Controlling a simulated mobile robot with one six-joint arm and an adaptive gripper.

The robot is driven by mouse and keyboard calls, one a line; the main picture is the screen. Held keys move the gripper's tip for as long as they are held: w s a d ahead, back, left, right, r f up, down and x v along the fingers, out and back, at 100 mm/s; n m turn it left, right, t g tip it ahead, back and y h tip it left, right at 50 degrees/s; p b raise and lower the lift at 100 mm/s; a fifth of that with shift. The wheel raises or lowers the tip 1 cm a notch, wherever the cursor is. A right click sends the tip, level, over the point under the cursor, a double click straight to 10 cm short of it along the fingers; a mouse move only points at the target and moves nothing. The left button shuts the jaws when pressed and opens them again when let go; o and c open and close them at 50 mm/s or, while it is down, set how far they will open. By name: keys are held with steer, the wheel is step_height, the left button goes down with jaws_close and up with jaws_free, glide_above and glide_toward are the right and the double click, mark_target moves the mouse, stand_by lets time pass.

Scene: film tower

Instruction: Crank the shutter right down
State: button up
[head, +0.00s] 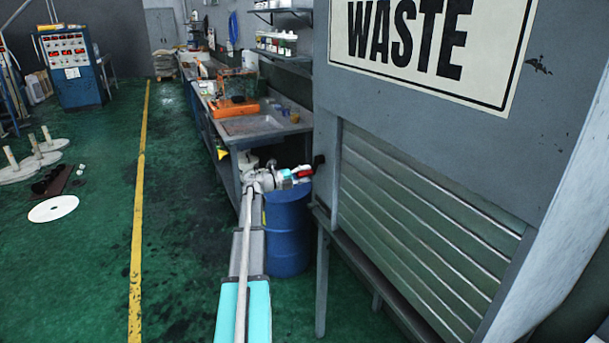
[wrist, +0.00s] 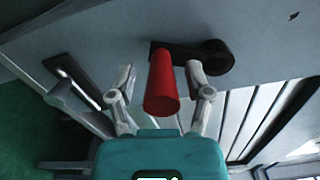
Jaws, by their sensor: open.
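The grey slatted shutter (head: 425,225) fills the visible opening of the cabinet below the WASTE sign; I cannot tell whether its lower edge is fully down. The crank has a black arm (wrist: 190,55) on the cabinet face and a red cylindrical handle (wrist: 162,88) sticking out towards me. In the head view the handle (head: 303,171) is small, at the cabinet's left edge. My gripper (wrist: 160,71) is open, with one finger on each side of the red handle. A gap shows on both sides.
A blue barrel (head: 288,235) stands below my gripper, beside the cabinet's leg. The WASTE sign (head: 425,45) is above the shutter. Green floor left of the bench is mostly clear.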

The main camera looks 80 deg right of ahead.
steer(key=shift+w+a, duration=0.1)
steer(key=shift+w, duration=0.05)
steer(key=v, duration=1.1)
steer(key=shift+w+a, duration=0.15)
steer(key=shift+w, duration=0.15)
